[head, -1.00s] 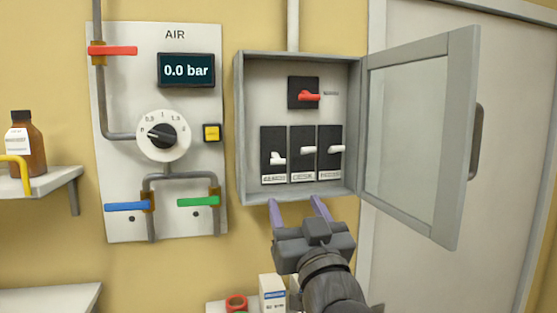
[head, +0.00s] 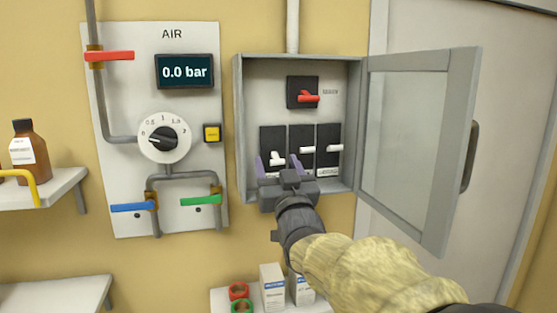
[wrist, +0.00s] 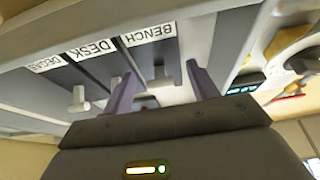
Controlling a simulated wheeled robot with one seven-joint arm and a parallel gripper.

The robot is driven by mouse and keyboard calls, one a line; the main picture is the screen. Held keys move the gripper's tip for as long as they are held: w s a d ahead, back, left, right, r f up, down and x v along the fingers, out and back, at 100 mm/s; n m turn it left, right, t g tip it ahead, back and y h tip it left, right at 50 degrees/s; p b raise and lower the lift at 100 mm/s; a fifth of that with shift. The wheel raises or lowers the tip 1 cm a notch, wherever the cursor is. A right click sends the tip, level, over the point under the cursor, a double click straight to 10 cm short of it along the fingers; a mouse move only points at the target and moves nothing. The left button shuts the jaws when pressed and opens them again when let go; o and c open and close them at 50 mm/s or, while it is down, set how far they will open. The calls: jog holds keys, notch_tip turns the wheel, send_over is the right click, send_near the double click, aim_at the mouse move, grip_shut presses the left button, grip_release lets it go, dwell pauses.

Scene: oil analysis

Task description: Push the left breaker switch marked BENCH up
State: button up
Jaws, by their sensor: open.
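The BENCH breaker switch (head: 277,157) is the leftmost of three in the lower row of the open grey box (head: 240,120). Its white lever sits lower than the DESK lever (head: 308,149) and the right lever (head: 335,148). My gripper (head: 277,165) is open, with its purple fingers one to each side of the BENCH lever. In the upside-down wrist view, the BENCH lever (wrist: 162,76) shows between the two fingers, below the BENCH label (wrist: 148,33). The DESK lever (wrist: 79,98) is outside them. Contact with the lever cannot be told.
A red switch (head: 308,97) sits above the row. The box's glazed door (head: 415,150) stands open to the right. An AIR panel (head: 190,110) with a dial and coloured handles is at left. Small boxes (head: 272,288) and rings stand on a shelf below.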

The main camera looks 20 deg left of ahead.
jog(key=shift+c, duration=0.2)
jog(key=c, duration=0.9)
